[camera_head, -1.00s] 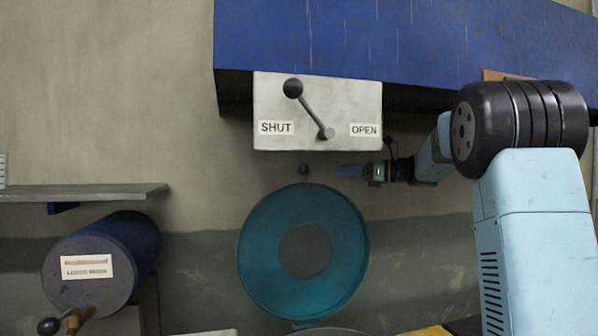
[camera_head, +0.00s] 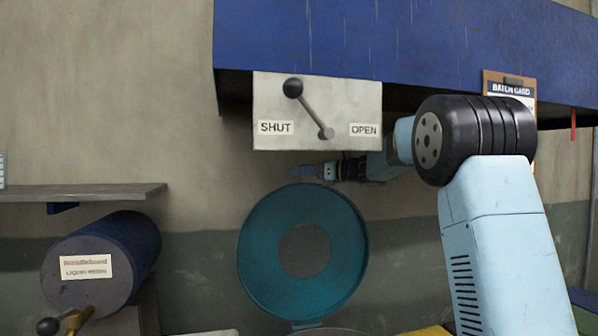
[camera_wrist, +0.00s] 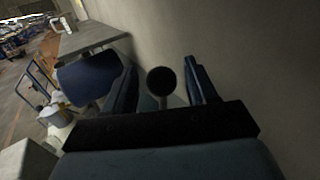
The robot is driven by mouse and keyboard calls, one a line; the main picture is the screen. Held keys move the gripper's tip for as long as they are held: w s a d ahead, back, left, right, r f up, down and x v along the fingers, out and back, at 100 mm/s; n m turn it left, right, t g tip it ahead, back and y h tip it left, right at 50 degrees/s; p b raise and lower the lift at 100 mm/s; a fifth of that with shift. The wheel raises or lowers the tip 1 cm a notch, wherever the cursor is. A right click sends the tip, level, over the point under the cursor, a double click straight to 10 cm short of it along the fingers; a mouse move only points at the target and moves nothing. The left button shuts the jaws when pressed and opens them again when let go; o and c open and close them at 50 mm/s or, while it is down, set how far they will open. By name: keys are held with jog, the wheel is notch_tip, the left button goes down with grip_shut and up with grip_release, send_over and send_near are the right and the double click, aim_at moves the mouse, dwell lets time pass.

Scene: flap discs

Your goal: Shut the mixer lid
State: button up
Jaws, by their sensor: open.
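The mixer lid (camera_head: 262,245), a teal disc with a dark grey centre, stands raised and upright below the control box. The mixer under it is barely in view at the bottom edge. My gripper (camera_head: 303,171) is just above the lid's top edge, reaching in from the right. In the wrist view, a dark ball knob (camera_wrist: 160,80) on a short stem sits between the two open, spread fingers, apart from both. The knob is hidden behind my gripper in the head view.
A grey box (camera_head: 350,95) marked SHUT and OPEN hangs just above my gripper, its lever (camera_head: 308,108) leaning toward SHUT. A blue beam (camera_head: 400,40) runs overhead. A shelf (camera_head: 80,193) and blue drum (camera_head: 100,255) are at left. A batch card (camera_head: 512,90) hangs at right.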

jog(key=shift+a, duration=0.1)
jog(key=shift+c, duration=0.2)
grip_shut()
dwell(0.4)
